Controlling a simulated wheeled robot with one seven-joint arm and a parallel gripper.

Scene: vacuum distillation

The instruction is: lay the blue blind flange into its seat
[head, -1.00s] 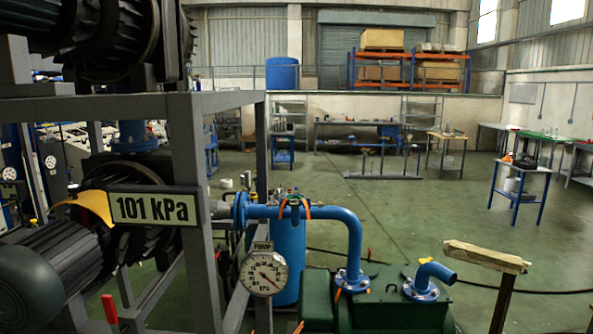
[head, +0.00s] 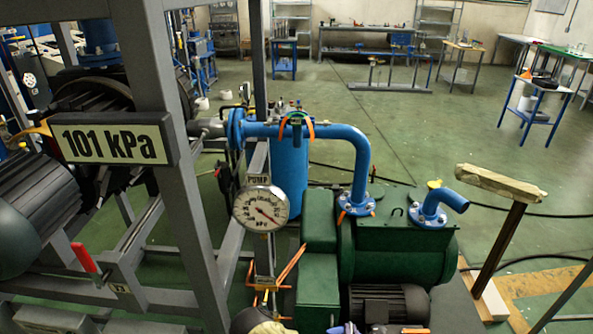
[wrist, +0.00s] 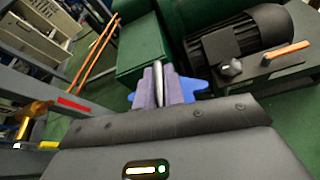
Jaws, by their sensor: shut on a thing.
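My gripper (wrist: 160,88) is shut at the middle of the wrist view. Blue parts of the blind flange (wrist: 194,88) show beside the purple-grey fingers, which hide much of it. A thin pale strip shows between the fingers. In the head view, a small blue and purple patch shows at the bottom edge, too cut off to identify surely. I cannot tell which place is the flange's seat. Bolted blue flanges join the blue pipe (head: 360,160) and the short elbow (head: 447,199) to the green pump (head: 400,250).
A grey steel frame (head: 190,200) stands at left, with a red-handled lever (head: 86,259). A pressure gauge (head: 260,208) hangs by the pipe. A dark motor (wrist: 240,45) sits close by in the wrist view. A wooden-topped post (head: 503,215) stands at right.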

